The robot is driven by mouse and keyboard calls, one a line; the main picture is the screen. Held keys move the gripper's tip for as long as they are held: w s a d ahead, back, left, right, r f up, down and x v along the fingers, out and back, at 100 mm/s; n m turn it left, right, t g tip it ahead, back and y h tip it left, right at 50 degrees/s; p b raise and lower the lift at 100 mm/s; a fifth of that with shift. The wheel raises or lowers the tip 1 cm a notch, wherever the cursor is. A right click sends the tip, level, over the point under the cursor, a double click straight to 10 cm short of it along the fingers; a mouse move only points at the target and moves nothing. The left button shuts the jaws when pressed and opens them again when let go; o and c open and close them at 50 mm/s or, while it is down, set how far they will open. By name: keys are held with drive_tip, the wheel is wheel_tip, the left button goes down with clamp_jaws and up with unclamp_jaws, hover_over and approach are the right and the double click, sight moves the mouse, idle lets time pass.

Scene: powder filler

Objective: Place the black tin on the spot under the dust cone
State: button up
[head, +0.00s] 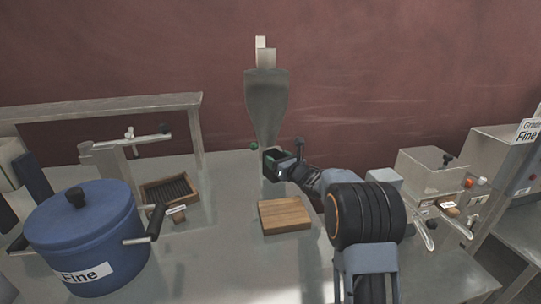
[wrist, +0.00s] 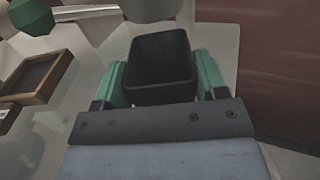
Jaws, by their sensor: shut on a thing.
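The black tin (wrist: 160,68) is square and open-topped. In the wrist view my gripper (wrist: 160,82) is shut on it, with a green finger on each side, and its mouth shows empty and dark. In the wrist view a pale part, probably the cone, shows just beyond the tin. The spot under the cone is hidden, and I cannot tell whether the tin touches the surface.
A wooden board (head: 285,215) lies on the table in front of the cone. A slatted wooden tray (head: 168,191) and a blue pot (head: 85,240) marked "Fine" stand to the left. Metal machines (head: 433,172) stand to the right.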

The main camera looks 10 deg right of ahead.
sight(269, 154)
drive_tip(key=shift+x, duration=0.9)
drive_tip(key=x, duration=0.1)
drive_tip(key=p+x, duration=0.1)
drive_tip(key=x, duration=0.1)
drive_tip(key=shift+w+a+f, duration=0.1)
drive_tip(key=shift+w+f, duration=0.1)
drive_tip(key=shift+f, duration=0.35)
drive_tip(key=shift+f, duration=0.2)
drive_tip(key=o, duration=1)
drive_tip(key=shift+o, duration=0.2)
drive_tip(key=shift+r, duration=0.1)
drive_tip(key=shift+r+p, duration=0.2)
drive_tip(key=shift+p, duration=0.1)
drive_tip(key=b+v, duration=0.2)
drive_tip(key=v, duration=1)
drive_tip(key=shift+f+b, duration=0.15)
drive_tip(key=shift+b, duration=0.2)
